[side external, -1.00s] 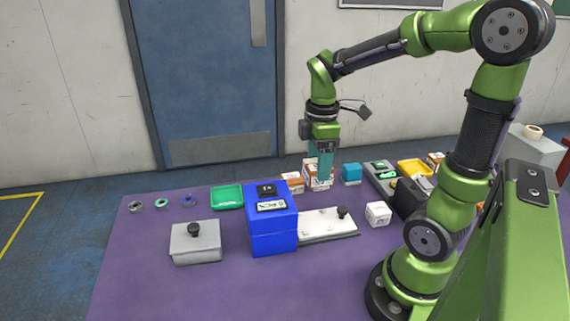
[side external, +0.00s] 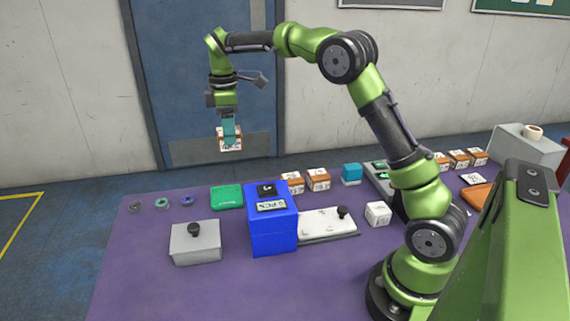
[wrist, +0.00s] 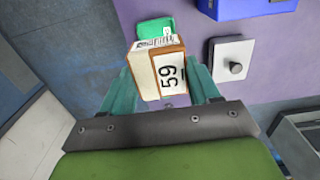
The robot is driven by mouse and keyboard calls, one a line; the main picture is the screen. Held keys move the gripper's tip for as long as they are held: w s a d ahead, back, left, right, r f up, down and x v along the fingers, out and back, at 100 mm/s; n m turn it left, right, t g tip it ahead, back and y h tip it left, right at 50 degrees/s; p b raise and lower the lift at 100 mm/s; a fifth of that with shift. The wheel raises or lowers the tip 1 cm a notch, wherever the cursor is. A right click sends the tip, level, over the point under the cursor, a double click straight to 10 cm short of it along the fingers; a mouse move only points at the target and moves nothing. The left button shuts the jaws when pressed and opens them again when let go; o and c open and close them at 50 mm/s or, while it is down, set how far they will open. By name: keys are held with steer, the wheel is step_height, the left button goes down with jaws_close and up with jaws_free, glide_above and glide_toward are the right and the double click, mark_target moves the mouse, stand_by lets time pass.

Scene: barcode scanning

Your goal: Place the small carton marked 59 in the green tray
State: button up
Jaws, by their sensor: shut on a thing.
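My gripper (side external: 229,134) is shut on the small carton marked 59 (side external: 230,144), a white and orange-brown box, and holds it in the air. In the wrist view the carton (wrist: 169,75) sits between the two teal fingers, with its 59 label facing the camera. The green tray (side external: 227,197) lies on the table below the carton, at the back edge. In the wrist view the tray (wrist: 150,27) shows just past the carton, partly hidden by it.
A tall blue box (side external: 272,232) stands right of the tray. A grey box with a knob (side external: 195,245) stands in front. Small rings (side external: 162,203) lie to the left. Other cartons (side external: 318,179) and a teal cube (side external: 351,173) stand to the right.

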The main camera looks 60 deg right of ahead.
steer(key=w, duration=0.1)
steer(key=w+a+f, duration=0.1)
steer(key=shift+w+a+f, duration=0.1)
steer(key=shift+w+f, duration=0.2)
steer(key=shift+w, duration=0.1)
step_height(320, 180, down, 12)
steer(key=shift+s+r, duration=0.1)
steer(key=shift+f, duration=2.05)
steer(key=shift+f, duration=0.2)
steer(key=o, duration=1.3)
steer(key=shift+c, duration=0.2)
